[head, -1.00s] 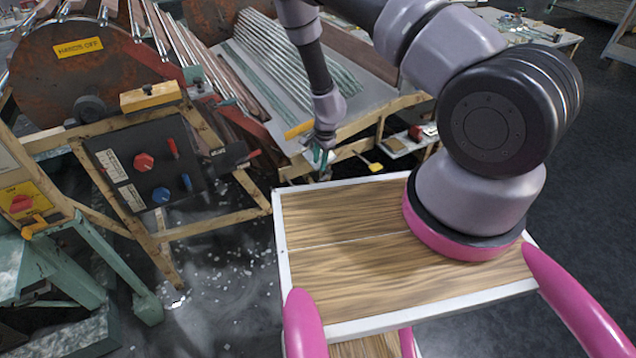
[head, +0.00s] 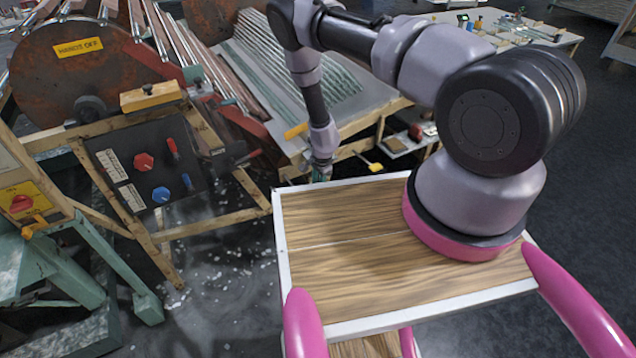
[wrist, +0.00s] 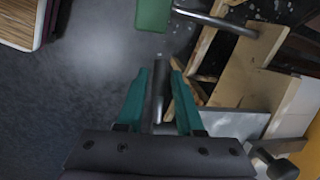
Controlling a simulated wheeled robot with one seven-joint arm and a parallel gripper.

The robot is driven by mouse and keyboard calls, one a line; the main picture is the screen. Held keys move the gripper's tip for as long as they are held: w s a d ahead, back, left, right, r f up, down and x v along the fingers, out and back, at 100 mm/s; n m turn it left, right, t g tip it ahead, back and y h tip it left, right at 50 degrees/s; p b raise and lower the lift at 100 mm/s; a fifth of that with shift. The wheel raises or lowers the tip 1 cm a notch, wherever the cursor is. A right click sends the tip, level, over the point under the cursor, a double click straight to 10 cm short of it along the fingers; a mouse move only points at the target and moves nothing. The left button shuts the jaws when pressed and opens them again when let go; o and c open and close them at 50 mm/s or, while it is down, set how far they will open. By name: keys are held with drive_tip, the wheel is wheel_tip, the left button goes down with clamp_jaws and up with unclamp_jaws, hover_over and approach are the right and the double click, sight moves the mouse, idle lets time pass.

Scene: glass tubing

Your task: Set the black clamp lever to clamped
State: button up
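My gripper (wrist: 160,72) shows in the wrist view with its two teal fingers apart, pointing up the picture. A dark upright rod (wrist: 159,92) shows between the fingers; I cannot tell whether it is the clamp lever or whether they touch it. In the head view my gripper (head: 321,174) hangs just beyond the far edge of my wooden top, its fingertips partly hidden. A black fitting with a red-tipped handle (head: 234,156) sits on the wooden frame to its left and may be the clamp. A black knobbed part (wrist: 276,164) shows at lower right in the wrist view.
A control panel (head: 148,165) with red and blue knobs stands at left, below a large rusty disc (head: 65,75). A rack of glass tubes (head: 290,60) lies behind the arm. Wooden framing (wrist: 235,75) is close right of the fingers. Open floor (wrist: 85,85) lies to their left.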

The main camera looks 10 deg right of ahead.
clamp_jaws()
idle(1.4)
